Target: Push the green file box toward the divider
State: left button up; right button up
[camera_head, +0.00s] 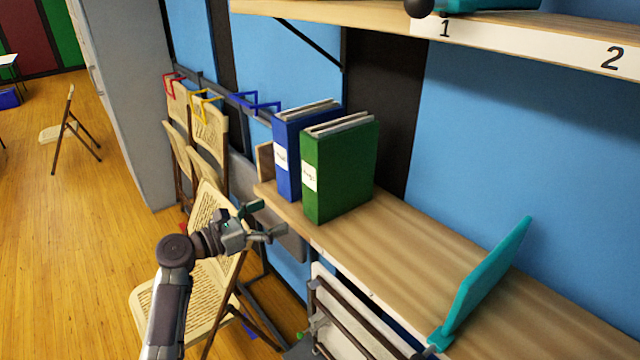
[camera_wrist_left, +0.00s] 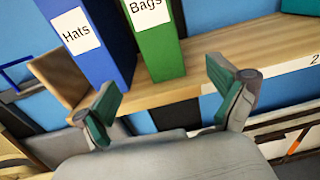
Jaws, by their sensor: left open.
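The green file box (camera_head: 340,170) stands upright on the wooden shelf, just right of a blue file box (camera_head: 297,150). In the left wrist view the green box (camera_wrist_left: 158,65) bears a white label reading "Bags", and the blue box (camera_wrist_left: 95,60) reads "Hats". A teal divider (camera_head: 487,280) stands farther right on the shelf, with bare shelf between it and the green box. A wooden upright (camera_head: 265,162) is at the shelf's left end. My left gripper (camera_head: 262,222) is open and empty, in front of the shelf edge near the boxes and apart from them. My right gripper is not in view.
An upper shelf (camera_head: 520,42) with number labels overhangs the right side. Folding chairs (camera_head: 205,225) hang or stand left of the shelf below coloured hooks (camera_head: 255,103). A metal rack (camera_head: 345,325) is under the shelf. The shelf surface (camera_head: 430,240) between green box and divider is clear.

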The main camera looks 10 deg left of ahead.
aim_at(309, 197)
pick_arm(q)
jog(key=b+x, duration=0.3)
jog(key=x, duration=0.3)
jog(key=shift+w+d+r+b, duration=0.15)
jog(key=shift+w+d+b, duration=0.1)
jog(key=shift+b, duration=0.15)
jog(key=x, duration=0.5)
jog(key=shift+w+r, duration=0.2)
jog(key=shift+w+d, duration=0.5)
jog(key=shift+d, duration=0.05)
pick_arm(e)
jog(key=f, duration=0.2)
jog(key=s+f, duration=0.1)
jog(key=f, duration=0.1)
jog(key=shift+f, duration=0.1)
pick_arm(q)
jog(key=shift+c, duration=0.4)
